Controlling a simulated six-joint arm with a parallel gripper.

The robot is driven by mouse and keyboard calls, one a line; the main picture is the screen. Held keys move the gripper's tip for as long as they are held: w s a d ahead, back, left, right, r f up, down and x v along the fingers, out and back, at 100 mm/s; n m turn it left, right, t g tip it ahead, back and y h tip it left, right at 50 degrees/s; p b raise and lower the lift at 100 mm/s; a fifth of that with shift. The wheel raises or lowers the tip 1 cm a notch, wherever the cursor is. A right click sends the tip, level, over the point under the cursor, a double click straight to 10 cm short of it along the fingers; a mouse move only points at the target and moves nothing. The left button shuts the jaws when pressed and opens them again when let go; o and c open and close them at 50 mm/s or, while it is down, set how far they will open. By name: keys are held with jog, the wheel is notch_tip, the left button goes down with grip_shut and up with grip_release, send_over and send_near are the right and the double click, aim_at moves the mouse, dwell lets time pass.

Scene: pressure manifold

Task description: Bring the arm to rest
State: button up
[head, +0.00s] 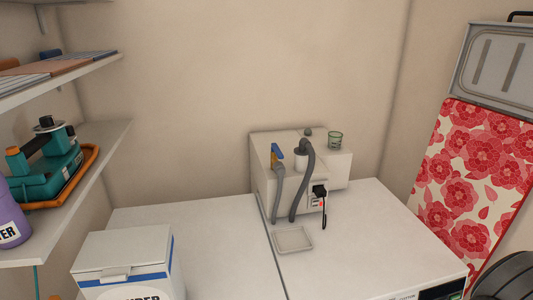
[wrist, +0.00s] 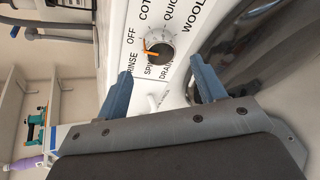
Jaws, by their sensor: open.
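My gripper (wrist: 163,78) shows in the wrist view, its two blue fingers wide apart with nothing between the tips. It faces the white front panel (wrist: 180,15) of a washing machine, close to a round dial (wrist: 159,47) with an orange pointer. The dial has printed words around it, among them OFF, RINSE, SPIN and DRAIN. The fingers look apart from the dial, but the exact gap is hard to tell. The gripper is not visible in the head view.
In the head view, a white box (head: 262,178) with grey hoses (head: 301,185) stands at the wall. A white bin (head: 125,262) is at left, below shelves (head: 75,190). The right worktop is mostly clear.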

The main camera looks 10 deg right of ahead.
jog(key=v, duration=1.2)
jog(key=x, duration=1.7)
jog(key=shift+w+a+f, duration=0.1)
jog(key=shift+w+f+m, duration=0.1)
jog(key=shift+w+m, duration=0.1)
jog(key=shift+m, duration=0.1)
jog(key=m, duration=0.3)
jog(key=shift+s+t+y, duration=0.1)
jog(key=shift+t+y, duration=0.3)
jog(key=m+t, duration=0.1)
jog(key=m, duration=0.3)
jog(key=shift+f+m, duration=0.15)
jog(key=shift+m, duration=0.15)
jog(key=m+t, duration=0.1)
jog(key=m, duration=0.3)
jog(key=shift+f+m, duration=0.1)
jog(key=shift+m, duration=0.2)
jog(key=shift+f+m+t, duration=0.1)
jog(key=shift+m+t, duration=0.5)
jog(key=shift+m, duration=1.9)
